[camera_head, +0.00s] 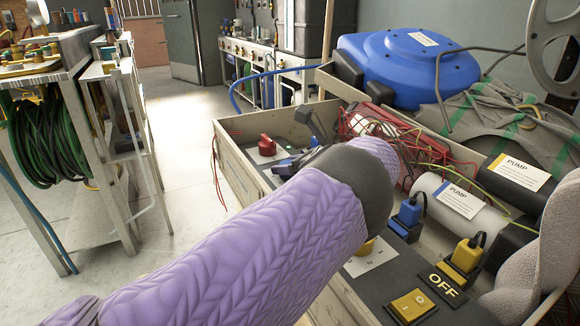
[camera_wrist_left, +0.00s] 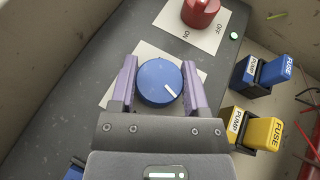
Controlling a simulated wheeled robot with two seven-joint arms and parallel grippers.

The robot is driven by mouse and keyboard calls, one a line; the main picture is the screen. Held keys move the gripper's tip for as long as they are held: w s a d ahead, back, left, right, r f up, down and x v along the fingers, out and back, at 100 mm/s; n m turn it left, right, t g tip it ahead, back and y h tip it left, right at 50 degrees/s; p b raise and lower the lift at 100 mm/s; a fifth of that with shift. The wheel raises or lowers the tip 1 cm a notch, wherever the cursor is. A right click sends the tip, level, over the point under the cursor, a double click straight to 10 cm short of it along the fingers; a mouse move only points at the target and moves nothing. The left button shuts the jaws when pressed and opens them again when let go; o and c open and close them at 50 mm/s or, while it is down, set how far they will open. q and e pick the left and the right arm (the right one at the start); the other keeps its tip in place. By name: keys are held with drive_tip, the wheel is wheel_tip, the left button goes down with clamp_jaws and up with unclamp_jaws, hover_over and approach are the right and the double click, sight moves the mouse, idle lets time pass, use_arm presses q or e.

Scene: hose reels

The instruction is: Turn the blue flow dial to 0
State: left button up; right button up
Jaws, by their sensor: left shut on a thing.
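The blue flow dial (camera_wrist_left: 158,80) is a round knob on a white plate (camera_wrist_left: 193,66) in the left wrist view. Its white pointer line aims toward the lower right of that picture. My left gripper (camera_wrist_left: 160,86) is shut on the dial, with one purple finger on each side. No figures on the dial's plate can be read. In the head view my left gripper (camera_head: 287,167) is low in the wooden crate, beside the red knob, partly behind my purple arm. I cannot make out the dial there. My right gripper is not in view.
The red knob (camera_head: 267,145) is close by; its plate reads ON and OFF in the wrist view. Blue (camera_head: 408,214) and yellow (camera_head: 467,256) fuses, a yellow switch (camera_head: 412,304) and pumps (camera_head: 457,202) crowd the crate (camera_head: 238,168). Loose red wires (camera_head: 385,140) lie behind.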

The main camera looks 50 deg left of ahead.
use_arm(q)
drive_tip(key=o, duration=1.3)
drive_tip(key=shift+d+r, duration=0.15)
drive_tip(key=shift+d, duration=0.1)
drive_tip(key=p+v, duration=0.3)
drive_tip(key=v, duration=0.6)
drive_tip(key=shift+w, duration=0.1)
drive_tip(key=shift+d, duration=0.2)
